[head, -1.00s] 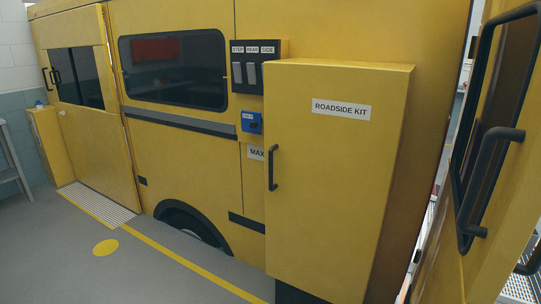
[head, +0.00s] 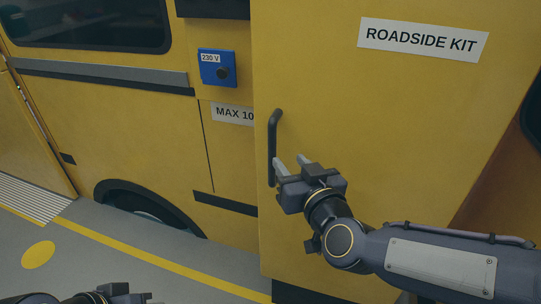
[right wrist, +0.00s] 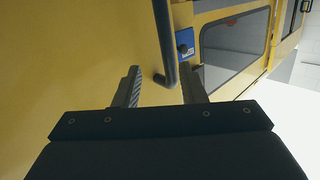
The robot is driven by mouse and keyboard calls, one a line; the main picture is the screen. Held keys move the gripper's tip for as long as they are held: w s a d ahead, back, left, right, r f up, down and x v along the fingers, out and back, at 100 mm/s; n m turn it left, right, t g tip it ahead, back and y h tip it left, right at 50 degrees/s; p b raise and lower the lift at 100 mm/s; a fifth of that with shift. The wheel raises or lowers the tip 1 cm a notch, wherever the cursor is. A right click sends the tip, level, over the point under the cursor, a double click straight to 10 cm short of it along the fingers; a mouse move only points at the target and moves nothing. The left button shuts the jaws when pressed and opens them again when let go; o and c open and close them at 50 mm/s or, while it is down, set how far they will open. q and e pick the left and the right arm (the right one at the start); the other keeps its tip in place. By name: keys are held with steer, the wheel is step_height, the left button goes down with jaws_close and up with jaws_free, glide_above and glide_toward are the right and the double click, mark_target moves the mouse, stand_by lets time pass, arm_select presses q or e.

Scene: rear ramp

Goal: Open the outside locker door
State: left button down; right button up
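The yellow locker door (head: 400,130), labelled ROADSIDE KIT, appears shut. Its dark vertical bar handle (head: 273,140) is near the door's left edge. My right gripper (head: 290,165) is at the lower part of the handle, with its fingers apart. In the right wrist view, the handle (right wrist: 165,42) reaches toward the gap between the open fingers (right wrist: 160,88); I see clear space beside it, so it is not clamped. My left gripper (head: 115,295) shows only in part at the bottom left edge, and its fingers cannot be made out.
A blue 230 V socket box (head: 217,68) is on the vehicle side left of the locker. A wheel arch (head: 150,203) and a yellow floor line (head: 170,255) lie below. The grey floor at left (head: 95,250) is clear.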

mark_target(273, 146)
steer(key=shift+t+h, duration=0.4)
steer(key=shift+t, duration=0.3)
steer(key=x, duration=0.3)
steer(key=a+x, duration=0.1)
steer(key=x, duration=0.1)
steer(key=b+x, duration=0.1)
steer(key=x, duration=0.2)
steer(key=shift+a, duration=0.4)
jaws_close()
